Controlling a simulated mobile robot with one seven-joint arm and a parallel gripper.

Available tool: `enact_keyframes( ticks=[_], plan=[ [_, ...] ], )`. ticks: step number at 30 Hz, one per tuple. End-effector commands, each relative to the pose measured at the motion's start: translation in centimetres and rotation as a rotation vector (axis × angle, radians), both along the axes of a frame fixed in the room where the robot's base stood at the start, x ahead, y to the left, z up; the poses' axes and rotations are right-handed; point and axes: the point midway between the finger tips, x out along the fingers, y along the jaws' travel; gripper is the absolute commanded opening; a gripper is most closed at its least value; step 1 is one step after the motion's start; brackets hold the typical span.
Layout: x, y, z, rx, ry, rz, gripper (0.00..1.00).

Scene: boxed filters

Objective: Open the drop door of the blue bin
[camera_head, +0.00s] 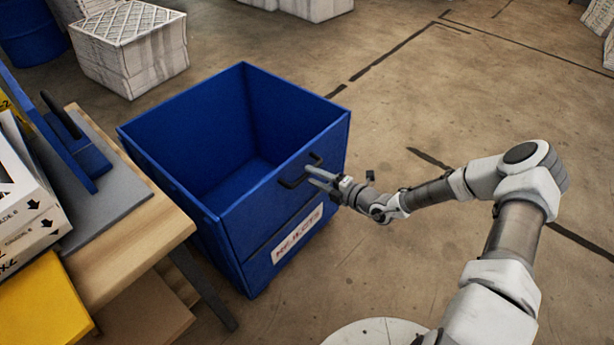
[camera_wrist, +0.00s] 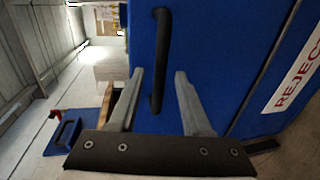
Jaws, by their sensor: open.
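The blue bin (camera_head: 167,137) stands on the floor, open at the top, and looks empty inside. Its front has a seam across it, with the drop door (camera_head: 262,219) above the seam and a white REJECTS label (camera_head: 297,237) below. A black bar handle (camera_head: 291,183) is fixed near the top of the door. My gripper (camera_head: 315,176) is open at the handle. In the wrist view, the handle (camera_wrist: 160,60) runs upright in the picture, its near end between the two fingers of my gripper (camera_wrist: 156,78). I cannot tell whether a finger touches it.
A wooden bench (camera_head: 150,240) with a grey mat, a blue fixture (camera_head: 75,150) and boxed filters (camera_head: 25,200) stands close on the bin's left. A pleated filter box (camera_head: 130,50) sits behind.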

Motion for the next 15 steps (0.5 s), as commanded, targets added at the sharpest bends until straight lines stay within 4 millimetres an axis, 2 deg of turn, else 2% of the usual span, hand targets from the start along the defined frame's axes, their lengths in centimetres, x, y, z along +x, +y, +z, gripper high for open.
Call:
enact_keyframes(
  ticks=[6,15],
  plan=[
    [1.6,2.0,-0.6,-0.001,-0.001,0.0,0.48],
    [1.9,2.5,-0.7,-0.001,0.001,0.0,0.48]
  ],
)
